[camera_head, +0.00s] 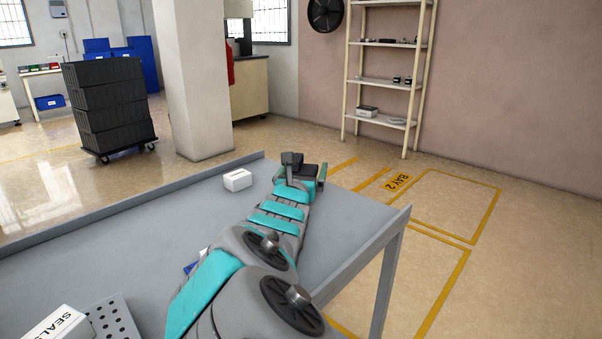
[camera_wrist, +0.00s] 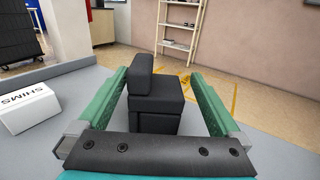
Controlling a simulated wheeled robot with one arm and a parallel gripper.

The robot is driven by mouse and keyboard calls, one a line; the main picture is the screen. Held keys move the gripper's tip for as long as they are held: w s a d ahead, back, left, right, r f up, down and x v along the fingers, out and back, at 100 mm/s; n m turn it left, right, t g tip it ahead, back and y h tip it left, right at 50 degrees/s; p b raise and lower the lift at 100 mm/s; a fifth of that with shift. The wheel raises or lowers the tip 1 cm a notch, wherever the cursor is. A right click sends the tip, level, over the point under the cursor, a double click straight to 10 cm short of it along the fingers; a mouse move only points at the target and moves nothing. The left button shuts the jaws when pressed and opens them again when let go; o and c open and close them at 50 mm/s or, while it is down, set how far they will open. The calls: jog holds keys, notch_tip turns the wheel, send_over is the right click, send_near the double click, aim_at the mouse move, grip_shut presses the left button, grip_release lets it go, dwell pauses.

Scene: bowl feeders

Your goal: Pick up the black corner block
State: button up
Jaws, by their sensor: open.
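The black corner block (camera_wrist: 158,104) stands in the wrist view between the two green fingers of my gripper (camera_wrist: 160,88). It is L-shaped, with a taller part on its left and a lower step on its right. Its lower front is hidden by the dark gripper body. A gap shows on each side between the block and the fingers, so my gripper is open around it. In the head view the block (camera_head: 292,158) shows at the end of my arm, near the table's far edge, with my gripper (camera_head: 302,172) partly hiding it.
A white box marked SHIMS (camera_wrist: 28,106) lies left of my gripper, and also shows in the head view (camera_head: 237,180). A white SEALS box (camera_head: 58,325) and a perforated grey tray (camera_head: 112,320) are at the near left. The grey table (camera_head: 130,235) has raised edges.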

aim_at(306, 164)
jog(key=w, duration=0.3)
jog(key=shift+w+f+p, duration=0.15)
jog(key=shift+f+p, duration=0.15)
jog(key=shift+p, duration=0.1)
jog(key=shift+w+d, duration=0.1)
jog(key=shift+w, duration=0.3)
jog(key=c, duration=1.2)
